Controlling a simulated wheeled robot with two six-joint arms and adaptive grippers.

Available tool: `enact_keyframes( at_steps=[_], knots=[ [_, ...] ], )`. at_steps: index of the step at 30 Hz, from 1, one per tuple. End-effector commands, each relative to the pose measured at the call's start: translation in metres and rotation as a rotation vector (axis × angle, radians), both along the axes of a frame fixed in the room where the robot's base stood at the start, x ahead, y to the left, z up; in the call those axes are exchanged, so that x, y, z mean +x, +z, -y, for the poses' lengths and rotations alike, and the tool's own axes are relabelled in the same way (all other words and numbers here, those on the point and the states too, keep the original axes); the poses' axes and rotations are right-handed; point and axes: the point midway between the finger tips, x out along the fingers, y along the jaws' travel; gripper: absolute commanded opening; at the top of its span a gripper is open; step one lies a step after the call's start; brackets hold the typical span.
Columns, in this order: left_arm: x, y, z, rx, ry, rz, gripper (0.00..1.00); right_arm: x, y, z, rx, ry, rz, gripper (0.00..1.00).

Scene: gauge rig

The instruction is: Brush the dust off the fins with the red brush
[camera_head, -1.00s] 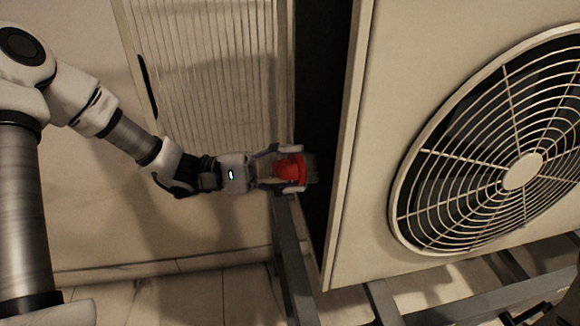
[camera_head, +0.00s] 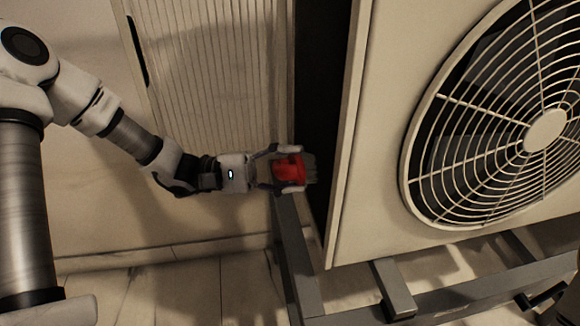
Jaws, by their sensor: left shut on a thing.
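The red brush (camera_head: 289,169) is in my left gripper (camera_head: 290,170), whose two fingers close on its red body from above and below. Grey bristles show at its right end, against the dark side face of the outdoor unit, which holds the fins (camera_head: 322,110). Single fins and any dust on them cannot be made out in the dark. I cannot tell whether the bristles touch the fins. My right gripper is not clearly in view; only a dark bit of something shows at the lower right edge.
The outdoor unit's pale front panel (camera_head: 385,130) and round fan grille (camera_head: 500,125) fill the right. A grey metal stand (camera_head: 400,290) is below it. A ribbed panel (camera_head: 215,80) is on the wall behind my left arm. Tiled floor shows below.

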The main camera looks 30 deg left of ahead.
Motion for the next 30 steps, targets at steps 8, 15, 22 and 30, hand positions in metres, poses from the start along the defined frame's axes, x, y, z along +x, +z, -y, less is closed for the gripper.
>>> enact_keyframes(
  at_steps=[8,15,22,30],
  knots=[
    [0.001,-0.025,0.001,0.000,0.001,0.000,0.15,0.000,-0.025,0.000,0.000,0.000,-0.001,0.79],
    [0.001,-0.021,0.000,0.000,0.001,0.000,0.15,0.000,-0.021,0.000,0.000,0.000,0.000,0.79],
    [-0.013,-0.015,-0.019,-0.006,0.004,0.001,0.15,0.000,0.006,0.000,0.000,0.000,0.000,0.79],
    [-0.031,-0.016,-0.042,-0.005,0.002,0.000,0.15,0.000,0.037,0.000,0.000,0.000,0.000,0.79]
  ],
)
